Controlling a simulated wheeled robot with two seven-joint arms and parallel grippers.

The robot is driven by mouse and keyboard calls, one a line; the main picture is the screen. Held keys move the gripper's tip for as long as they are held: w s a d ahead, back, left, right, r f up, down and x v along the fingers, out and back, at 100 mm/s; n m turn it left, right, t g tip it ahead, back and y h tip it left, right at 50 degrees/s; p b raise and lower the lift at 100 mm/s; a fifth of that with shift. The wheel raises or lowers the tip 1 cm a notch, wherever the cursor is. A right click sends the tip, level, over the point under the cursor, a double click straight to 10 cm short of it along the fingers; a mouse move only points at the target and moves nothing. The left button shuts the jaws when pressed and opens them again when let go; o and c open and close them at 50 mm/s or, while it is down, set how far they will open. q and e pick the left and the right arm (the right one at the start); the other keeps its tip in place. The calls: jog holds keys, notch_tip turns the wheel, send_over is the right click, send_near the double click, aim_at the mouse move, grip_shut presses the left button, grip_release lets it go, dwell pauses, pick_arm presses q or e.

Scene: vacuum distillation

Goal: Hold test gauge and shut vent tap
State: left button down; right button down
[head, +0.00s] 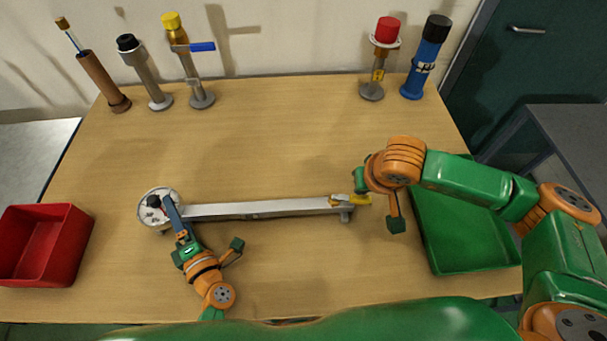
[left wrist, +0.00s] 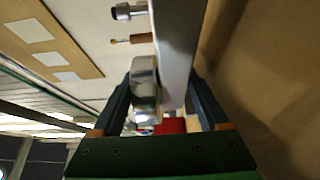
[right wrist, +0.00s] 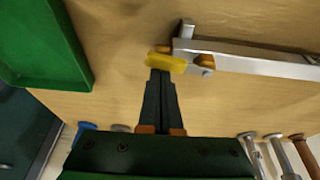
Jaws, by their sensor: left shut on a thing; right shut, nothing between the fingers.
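The test gauge (head: 152,196) is a round white dial at the left end of a long grey metal bar (head: 265,208). My left gripper (left wrist: 165,95) is shut on the gauge, with its fingers on either side of it. The yellow vent tap handle (head: 360,199) is at the bar's right end and lies roughly along the bar. In the right wrist view the tap handle (right wrist: 166,63) is just at the tips of my right gripper (right wrist: 160,78), which is shut and empty. Whether the tips touch the handle is unclear. The gauge face is partly hidden by my left gripper.
A red bin (head: 45,245) stands at the left and a green tray (head: 455,235) at the right, partly under my right arm. Several upright fittings stand along the back edge, including a blue cylinder (head: 425,60). The table middle behind the bar is clear.

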jog(key=shift+s+a, duration=0.15)
jog(key=shift+s, duration=0.75)
jog(key=shift+s+a, duration=0.45)
jog(key=shift+s, duration=0.4)
jog(key=shift+s+a, duration=0.3)
jog(key=shift+s, duration=0.05)
jog(key=shift+s+a+m+h, duration=0.35)
jog(key=shift+a+m, duration=0.1)
jog(key=shift+m, duration=0.35)
jog(key=shift+w, duration=0.1)
jog(key=shift+w+a, duration=0.15)
jog(key=shift+w, duration=0.6)
